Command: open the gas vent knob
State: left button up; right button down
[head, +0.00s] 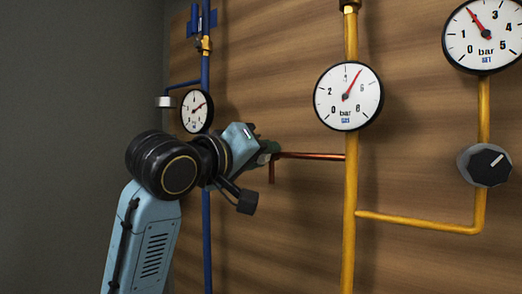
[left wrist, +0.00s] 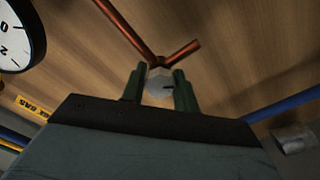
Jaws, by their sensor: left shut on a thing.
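The gas vent knob (left wrist: 158,84) is a small pale grey knob with a dark mark, where copper pipes meet in the left wrist view. In the head view my gripper hides it. My left gripper (head: 269,149) reaches in from the left to the end of the copper pipe (head: 310,156). Its green fingers stand on both sides of the knob in the left wrist view and are shut on it. The copper pipe (left wrist: 133,34) bends there, and a short piece points away. My right gripper is not in view.
A yellow pipe (head: 350,190) with a round gauge (head: 348,96) runs up the wooden wall. At the right are another gauge (head: 486,35) and a grey knob with a black face (head: 486,165). A blue pipe (head: 207,240) and small gauge (head: 197,111) stand behind my arm.

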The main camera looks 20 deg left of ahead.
pick_arm(q)
jog(key=n+p, duration=0.1)
jog(key=n, duration=0.2)
jog(key=shift+r+p, duration=0.15)
jog(key=shift+p, duration=0.2)
jog(key=shift+n+p, duration=0.65)
jog(key=shift+n, duration=1.05)
jog(key=o, duration=1)
jog(key=shift+a, duration=0.1)
jog(key=shift+s, duration=0.1)
jog(key=b+v, duration=0.2)
jog(key=v, duration=1.1)
jog(key=shift+s, duration=0.15)
